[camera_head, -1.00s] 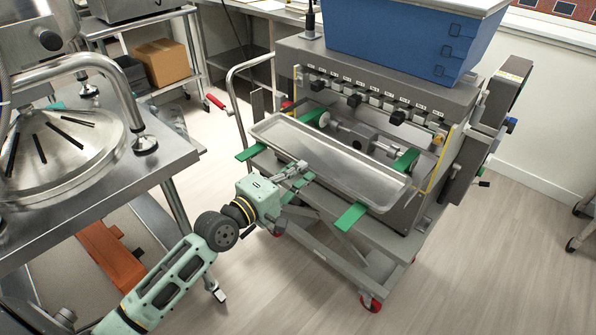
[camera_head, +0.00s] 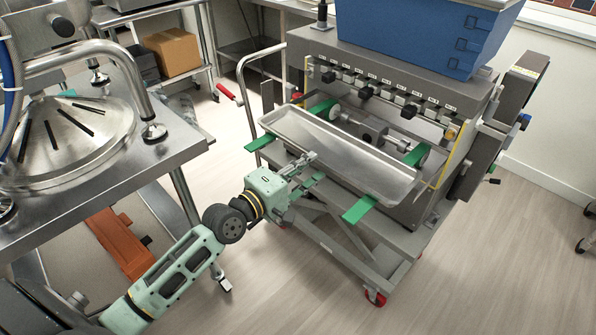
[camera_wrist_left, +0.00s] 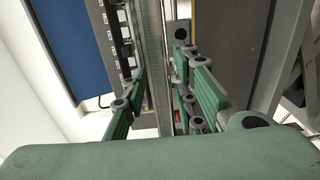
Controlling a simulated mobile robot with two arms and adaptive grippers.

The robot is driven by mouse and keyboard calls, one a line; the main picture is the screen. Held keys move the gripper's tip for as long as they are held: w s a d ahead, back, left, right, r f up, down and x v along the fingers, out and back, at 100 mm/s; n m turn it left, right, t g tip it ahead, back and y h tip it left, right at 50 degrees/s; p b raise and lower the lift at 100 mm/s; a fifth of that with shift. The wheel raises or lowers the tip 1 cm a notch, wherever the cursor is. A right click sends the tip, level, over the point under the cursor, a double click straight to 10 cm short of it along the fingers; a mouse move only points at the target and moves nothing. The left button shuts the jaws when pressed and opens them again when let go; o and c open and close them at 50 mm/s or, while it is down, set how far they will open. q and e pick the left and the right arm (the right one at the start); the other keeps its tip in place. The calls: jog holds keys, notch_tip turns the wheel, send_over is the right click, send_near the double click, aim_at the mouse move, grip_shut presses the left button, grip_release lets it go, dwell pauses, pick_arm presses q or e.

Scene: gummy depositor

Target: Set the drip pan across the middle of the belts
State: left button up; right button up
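The drip pan (camera_head: 340,150) is a long, shallow silver tray. It lies across the green belts (camera_head: 360,208), whose ends stick out in front of and behind it. My left gripper (camera_head: 314,167) is at the middle of the pan's front long edge, one finger at rim height and the other lower. In the left wrist view its green-padded fingers (camera_wrist_left: 165,105) stand apart, with a narrow grey strip between them that looks like the pan's edge. I cannot tell whether a finger touches the rim. My right gripper is out of view.
The depositor with its blue hopper (camera_head: 415,30) and row of nozzles stands behind the pan. Its wheeled frame (camera_head: 350,255) is below. A steel table (camera_head: 150,165) with a conical lid is at the left. The floor at the front right is clear.

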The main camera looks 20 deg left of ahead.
pick_arm(q)
jog(key=v, duration=1.1)
jog(key=shift+s+a, duration=0.15)
jog(key=shift+s, duration=0.2)
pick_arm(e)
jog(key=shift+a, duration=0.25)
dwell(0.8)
